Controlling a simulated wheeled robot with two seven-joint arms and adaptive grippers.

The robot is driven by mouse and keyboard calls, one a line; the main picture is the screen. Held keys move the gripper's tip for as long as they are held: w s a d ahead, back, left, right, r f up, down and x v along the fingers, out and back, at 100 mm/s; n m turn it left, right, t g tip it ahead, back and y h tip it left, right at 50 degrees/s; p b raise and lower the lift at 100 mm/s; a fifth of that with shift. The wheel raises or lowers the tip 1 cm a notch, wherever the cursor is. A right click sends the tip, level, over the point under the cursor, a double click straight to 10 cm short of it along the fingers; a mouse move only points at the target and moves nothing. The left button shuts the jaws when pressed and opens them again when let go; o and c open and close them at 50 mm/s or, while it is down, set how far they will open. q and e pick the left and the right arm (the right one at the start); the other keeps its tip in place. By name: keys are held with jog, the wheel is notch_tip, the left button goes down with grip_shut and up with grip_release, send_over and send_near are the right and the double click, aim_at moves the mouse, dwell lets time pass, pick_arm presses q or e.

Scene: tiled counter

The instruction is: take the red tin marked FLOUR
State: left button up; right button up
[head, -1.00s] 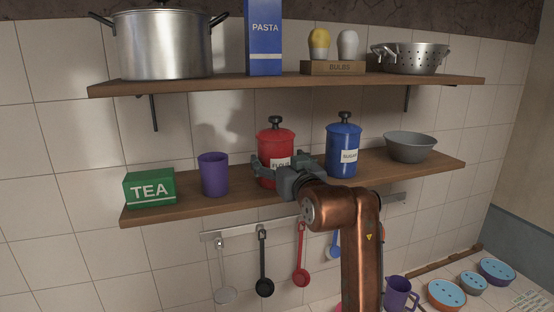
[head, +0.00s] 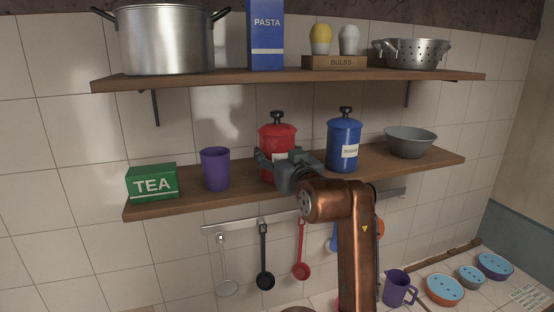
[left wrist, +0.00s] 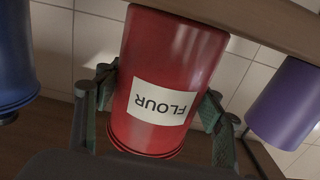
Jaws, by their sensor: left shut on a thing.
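The red tin marked FLOUR (head: 277,138) stands upright on the lower wooden shelf, with a red lid and dark knob. My left gripper (head: 281,163) is in front of it with its fingers around its lower body, hiding much of the label in the head view. In the left wrist view the red tin (left wrist: 170,60) fills the middle, its white FLOUR label upside down. The left gripper (left wrist: 158,97) is shut on the tin, one finger on each side. No lift off the shelf shows. My right gripper is not in view.
On the lower shelf (head: 385,169), a blue tin (head: 343,138) stands close right of the red tin, with a grey bowl (head: 410,142) beyond. A purple cup (head: 215,169) and green TEA box (head: 151,182) stand left. The upper shelf (head: 280,81) hangs above. Utensils hang below.

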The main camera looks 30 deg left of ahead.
pick_arm(q)
jog(key=shift+c, duration=1.1)
jog(key=shift+r, duration=0.15)
